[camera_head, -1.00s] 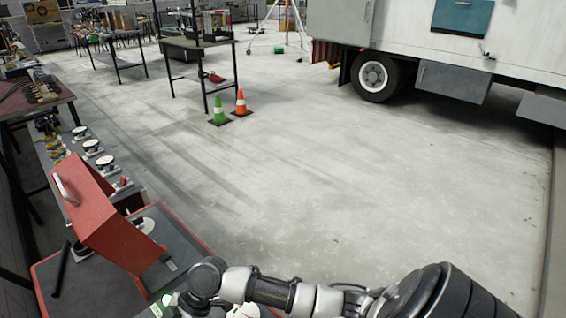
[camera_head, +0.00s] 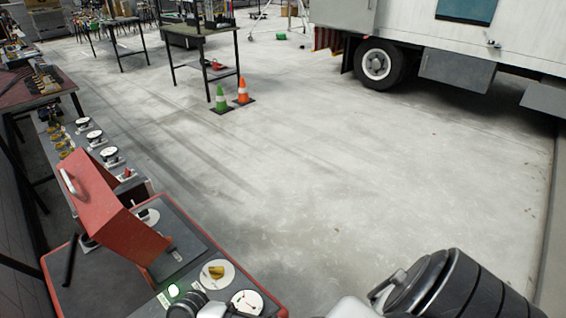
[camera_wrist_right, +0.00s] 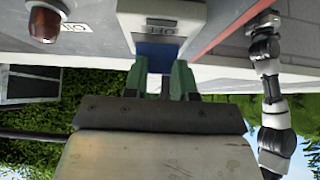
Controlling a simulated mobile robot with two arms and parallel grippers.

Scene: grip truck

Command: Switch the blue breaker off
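In the right wrist view, a blue breaker (camera_wrist_right: 158,51) is set in a pale grey housing with small dark lettering too blurred to read surely. My right gripper (camera_wrist_right: 159,75) has two green fingers standing apart, one toward each side of the blue part. Blue shows in the gap between them; I cannot tell whether they touch it. The breaker cannot be made out in the head view, where the near part of the panel is partly hidden by my arm. My left gripper is not recognisable in either view.
A reddish-brown lamp (camera_wrist_right: 44,23) is near the housing. Two cones (camera_head: 242,92) and a truck (camera_head: 460,40) stand beyond clear floor.

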